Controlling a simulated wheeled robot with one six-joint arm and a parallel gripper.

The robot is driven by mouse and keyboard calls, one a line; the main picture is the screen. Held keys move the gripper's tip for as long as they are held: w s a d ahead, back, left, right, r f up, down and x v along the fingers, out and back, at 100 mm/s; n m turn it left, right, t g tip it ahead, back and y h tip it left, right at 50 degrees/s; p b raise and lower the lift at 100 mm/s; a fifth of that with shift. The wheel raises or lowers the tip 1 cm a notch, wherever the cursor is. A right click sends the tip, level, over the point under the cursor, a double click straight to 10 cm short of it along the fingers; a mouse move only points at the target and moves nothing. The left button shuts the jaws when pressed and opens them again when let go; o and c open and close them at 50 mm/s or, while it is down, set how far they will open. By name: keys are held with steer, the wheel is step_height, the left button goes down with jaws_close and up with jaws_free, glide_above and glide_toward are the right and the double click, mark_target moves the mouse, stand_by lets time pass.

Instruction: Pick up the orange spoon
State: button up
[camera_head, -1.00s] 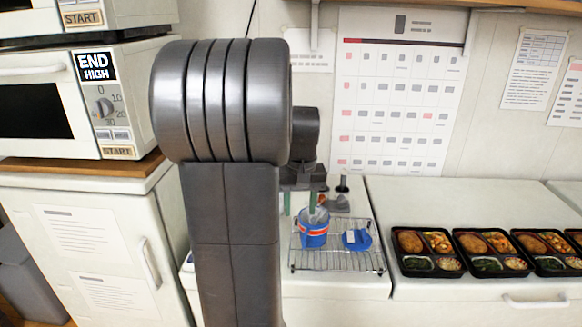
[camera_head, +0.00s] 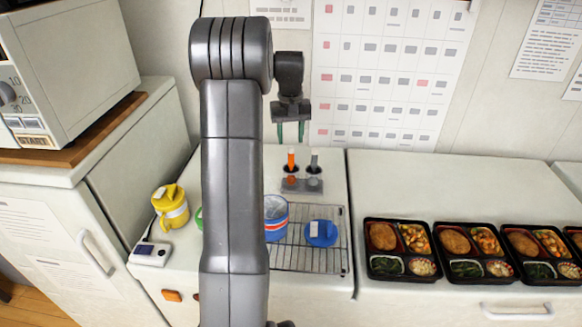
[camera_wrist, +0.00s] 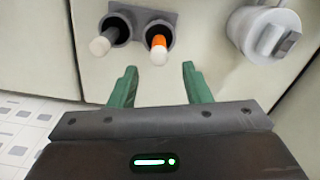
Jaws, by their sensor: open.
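The orange spoon (camera_head: 291,160) stands upright in a grey holder (camera_head: 302,188) on the counter, beside a grey spoon (camera_head: 314,162). My gripper (camera_head: 290,137) points down with its green fingers apart and empty, just above and behind the orange handle in the picture. In the wrist view the orange spoon (camera_wrist: 158,42) shows end-on with a pale tip, slightly beyond the gap between my open fingers (camera_wrist: 159,70). The grey spoon (camera_wrist: 102,44) is to its left there. Neither spoon is touched. The lower ends of both spoons are hidden in the holder.
A wire rack (camera_head: 300,262) holds a blue pot (camera_head: 275,226), partly behind my arm, and a blue lid (camera_head: 321,233). Several bento trays (camera_head: 400,279) line the right counter. A pale lidded container (camera_wrist: 288,58) sits near the spoons.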

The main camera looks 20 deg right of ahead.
mark_target(291, 167)
steer(key=shift+s+f+p, duration=0.15)
steer(key=shift+f+p, duration=0.3)
steer(key=shift+f, duration=1.35)
steer(key=shift+s+f+p, duration=0.15)
steer(key=shift+f+p, duration=0.3)
steer(key=shift+f, duration=1.3)
jaws_close()
